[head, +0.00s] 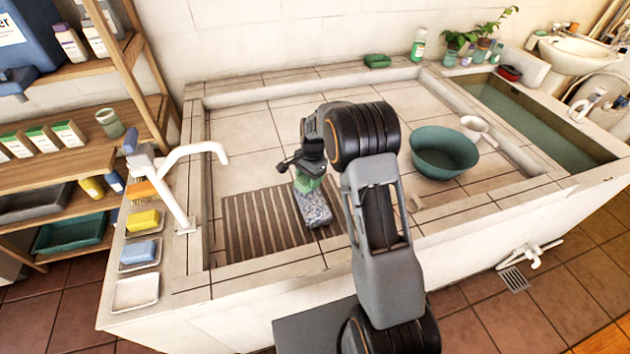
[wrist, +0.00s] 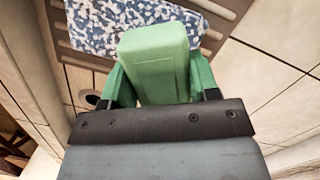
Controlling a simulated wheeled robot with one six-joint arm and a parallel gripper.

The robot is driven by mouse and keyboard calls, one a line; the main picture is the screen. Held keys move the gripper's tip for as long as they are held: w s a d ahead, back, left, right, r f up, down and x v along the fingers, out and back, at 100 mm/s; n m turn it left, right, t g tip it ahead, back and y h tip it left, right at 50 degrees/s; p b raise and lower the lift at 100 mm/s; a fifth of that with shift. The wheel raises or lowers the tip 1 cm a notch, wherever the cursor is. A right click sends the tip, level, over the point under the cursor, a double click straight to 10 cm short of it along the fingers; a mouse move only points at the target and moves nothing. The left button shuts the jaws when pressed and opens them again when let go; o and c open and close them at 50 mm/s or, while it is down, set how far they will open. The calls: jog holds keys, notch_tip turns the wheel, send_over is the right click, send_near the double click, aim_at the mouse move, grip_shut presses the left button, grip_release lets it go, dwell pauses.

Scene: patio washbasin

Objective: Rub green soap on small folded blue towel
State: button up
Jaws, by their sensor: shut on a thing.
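My gripper (head: 308,172) is shut on the green soap (wrist: 155,62), a pale green block between its green fingers. The small folded blue towel (head: 314,208) is speckled blue and white and lies on the brown slatted mat (head: 262,232) in the basin. In the wrist view the towel (wrist: 100,24) shows just beyond the soap. The soap's front end overlaps the towel's near edge in that view. I cannot tell whether they touch. In the head view the gripper is over the towel's far end and hides most of the soap.
A white faucet (head: 180,180) stands left of the mat. Yellow (head: 143,220) and blue (head: 138,252) bars sit in dishes on the left ledge. A green bowl (head: 444,152) and a white ladle (head: 476,126) are at the right. Behind the gripper the tiled basin floor is clear.

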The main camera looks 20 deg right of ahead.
jog(key=shift+r+p, duration=1.25)
jog(key=shift+r, duration=0.9)
jog(key=shift+d, duration=0.1)
